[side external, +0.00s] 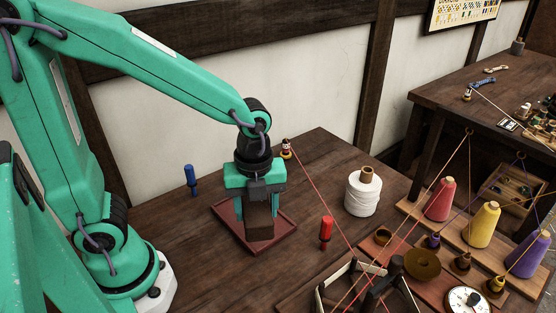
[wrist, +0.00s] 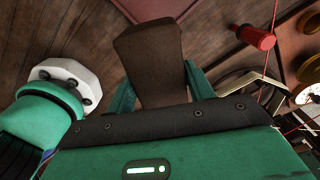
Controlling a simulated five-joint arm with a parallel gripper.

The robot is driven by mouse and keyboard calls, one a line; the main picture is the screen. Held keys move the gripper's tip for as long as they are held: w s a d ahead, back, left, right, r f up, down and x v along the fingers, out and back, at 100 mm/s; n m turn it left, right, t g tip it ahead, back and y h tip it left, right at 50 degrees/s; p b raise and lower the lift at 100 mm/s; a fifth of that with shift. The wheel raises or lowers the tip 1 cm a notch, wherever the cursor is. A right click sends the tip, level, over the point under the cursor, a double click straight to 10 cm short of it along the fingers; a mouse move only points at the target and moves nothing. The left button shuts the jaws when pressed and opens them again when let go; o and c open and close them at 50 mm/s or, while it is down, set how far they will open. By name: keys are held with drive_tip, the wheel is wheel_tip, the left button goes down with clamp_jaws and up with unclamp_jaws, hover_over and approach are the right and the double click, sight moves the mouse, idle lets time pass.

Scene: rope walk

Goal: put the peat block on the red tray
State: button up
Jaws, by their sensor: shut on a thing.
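The peat block (side external: 259,222) is a dark brown block held upright between the fingers of my gripper (side external: 258,212). It also shows in the wrist view (wrist: 152,62), with the green fingers of my gripper (wrist: 155,88) on either side. The red tray (side external: 222,212) is a shallow, dark red square tray on the table. My gripper points down over it, shut on the block. The block's lower end is over the tray floor; I cannot tell whether it touches. A corner of the tray shows at the top of the wrist view (wrist: 150,8).
A blue-handled peg (side external: 191,180) stands left of the tray and a red one (side external: 326,232) right of it. A white spool (side external: 362,194) stands further right. A taut red string (side external: 325,208) crosses the table at right. Table space is free behind the spool.

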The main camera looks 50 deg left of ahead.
drive_tip(key=w+a+f, duration=0.1)
drive_tip(key=a+f, duration=0.1)
drive_tip(key=a, duration=0.1)
drive_tip(key=w+a+f, duration=0.2)
drive_tip(key=a, duration=0.2)
drive_tip(key=w+a+f, duration=0.2)
drive_tip(key=a+f, duration=0.1)
drive_tip(key=shift+w+a, duration=0.15)
drive_tip(key=shift+a, duration=0.05)
drive_tip(key=shift+f, duration=0.1)
drive_tip(key=shift+f, duration=1.9)
drive_tip(key=shift+f, duration=0.15)
drive_tip(key=o, duration=1)
drive_tip(key=shift+o, duration=0.2)
wheel_tip(320, 180, up, 12)
drive_tip(key=shift+r, duration=0.2)
